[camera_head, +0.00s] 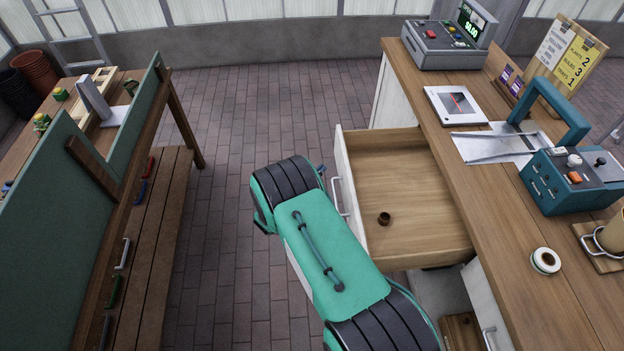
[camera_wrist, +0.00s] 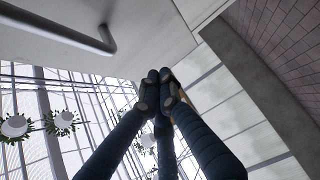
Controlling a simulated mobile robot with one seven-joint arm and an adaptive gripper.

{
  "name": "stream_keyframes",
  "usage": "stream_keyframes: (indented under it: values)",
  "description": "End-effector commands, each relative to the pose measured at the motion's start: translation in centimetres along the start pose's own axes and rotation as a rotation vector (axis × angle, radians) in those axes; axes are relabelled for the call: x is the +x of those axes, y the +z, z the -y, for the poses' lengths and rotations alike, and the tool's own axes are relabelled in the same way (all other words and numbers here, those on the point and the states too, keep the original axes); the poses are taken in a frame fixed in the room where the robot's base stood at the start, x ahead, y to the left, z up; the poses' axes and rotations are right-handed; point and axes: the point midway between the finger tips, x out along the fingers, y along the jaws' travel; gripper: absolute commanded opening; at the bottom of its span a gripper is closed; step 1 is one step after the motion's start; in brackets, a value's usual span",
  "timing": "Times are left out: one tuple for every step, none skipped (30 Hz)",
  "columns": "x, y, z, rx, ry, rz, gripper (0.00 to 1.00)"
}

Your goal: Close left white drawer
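The white drawer (camera_head: 345,185) is pulled far out of the wooden-topped counter. Its wooden inside shows, with a small dark brown cup (camera_head: 384,218) in it. Its metal handle (camera_head: 337,196) faces left, and the handle also shows at the upper left of the wrist view (camera_wrist: 85,38). My gripper (camera_wrist: 160,78) has its dark fingers drawn together at the tips, with nothing seen between them. The fingertips appear near the edge of the white front; I cannot tell if they touch it. In the head view my teal arm hides most of the gripper, just left of the drawer.
The counter (camera_head: 440,110) carries a cash register (camera_head: 450,45), a teal machine (camera_head: 570,180) and a white cup (camera_head: 545,261). Another white front with a handle (camera_head: 488,338) is at the lower right. A wooden bench (camera_head: 150,240) stands left. Brick floor (camera_head: 260,110) between is clear.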

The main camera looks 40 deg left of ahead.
Motion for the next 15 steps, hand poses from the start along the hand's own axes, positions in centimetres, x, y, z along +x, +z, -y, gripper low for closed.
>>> stream_keyframes:
  values:
    - [0.9, 0.0, 0.0, 0.001, 0.001, 0.001, 0.0]
    - [1.3, 0.1, 0.0, 0.001, 0.001, 0.001, 0.0]
    - [1.6, 0.7, 0.0, -0.001, 0.0, 0.002, 0.0]
    - [1.9, 1.0, 0.0, 0.0, 0.0, 0.002, 0.0]
    - [2.1, 1.2, 0.0, 0.0, 0.0, 0.001, 0.0]
    - [2.4, 1.5, 0.0, 0.0, 0.0, 0.0, 0.0]
    - [2.6, 1.7, 0.0, 0.0, 0.0, 0.0, 0.0]
    - [2.8, 1.9, 0.0, 0.0, 0.0, 0.0, 0.0]
    - [3.1, 2.2, 0.0, 0.0, 0.0, 0.0, 0.0]
    - [3.2, 2.3, 0.0, 0.0, 0.0, 0.001, 0.0]
    - [3.4, 2.4, 0.0, 0.0, 0.0, 0.001, 0.0]
    - [3.5, 2.6, 0.0, 0.0, 0.0, 0.0, 0.0]
    - [3.5, 2.6, -0.1, 0.001, 0.0, 0.0, 0.0]
    - [3.6, 2.7, -0.1, 0.001, 0.0, 0.0, 0.0]
    - [3.6, 2.7, -0.1, 0.001, 0.0, -0.001, 0.0]
